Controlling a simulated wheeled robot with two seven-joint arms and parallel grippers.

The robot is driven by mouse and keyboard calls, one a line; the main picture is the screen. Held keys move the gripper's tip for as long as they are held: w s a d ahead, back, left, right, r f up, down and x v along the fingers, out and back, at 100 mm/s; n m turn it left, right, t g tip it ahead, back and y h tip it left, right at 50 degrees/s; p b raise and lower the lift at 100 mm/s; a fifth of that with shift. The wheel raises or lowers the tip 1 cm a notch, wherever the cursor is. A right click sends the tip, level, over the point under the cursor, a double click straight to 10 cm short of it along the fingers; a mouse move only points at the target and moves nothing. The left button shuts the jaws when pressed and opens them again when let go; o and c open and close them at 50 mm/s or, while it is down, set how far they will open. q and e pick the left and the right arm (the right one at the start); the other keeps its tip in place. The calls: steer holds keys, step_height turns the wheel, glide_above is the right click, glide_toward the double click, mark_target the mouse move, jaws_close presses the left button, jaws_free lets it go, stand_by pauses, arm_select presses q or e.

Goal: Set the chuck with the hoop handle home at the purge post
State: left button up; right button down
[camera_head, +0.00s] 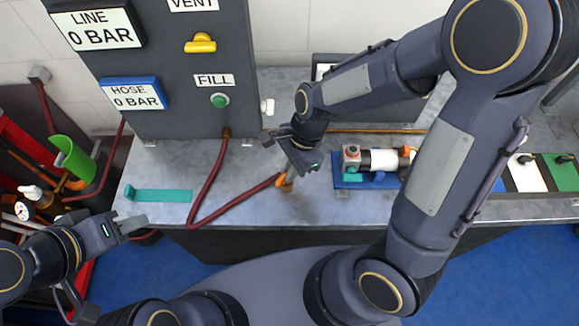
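The dark red hose (234,204) runs from the grey panel, bends at the bench's front edge and ends at an orange piece (280,180), which looks like the chuck's hoop handle. A small tan-brown piece (287,187) shows right beside it; I cannot tell whether it is the purge post or part of the chuck. My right gripper (292,171) points down right at this hose end, and its fingers overlap it. Its grip is too small to make out. My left gripper (132,225) is away from the hose, near the bench's front left corner; its finger gap is unclear.
The grey panel (185,70) has a yellow vent handle (201,43), a green fill button (220,100) and signs reading 0 BAR. A teal strip (163,195) lies on the bench (225,165). A blue tray (345,182) with a white cylinder (380,160) stands right of my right gripper.

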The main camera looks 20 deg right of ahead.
steer(key=c, duration=1.4)
jaws_free()
steer(key=shift+r, duration=0.1)
steer(key=v, duration=0.7)
steer(key=shift+r+p, duration=0.3)
steer(key=shift+d, duration=0.15)
steer(key=s+d+r+n+t, duration=0.6)
steer(key=s+n, duration=0.5)
steer(key=n, duration=0.2)
steer(key=shift+d+r+n+t+y, duration=0.3)
steer(key=shift+d+r, duration=0.1)
steer(key=shift+d, duration=0.5)
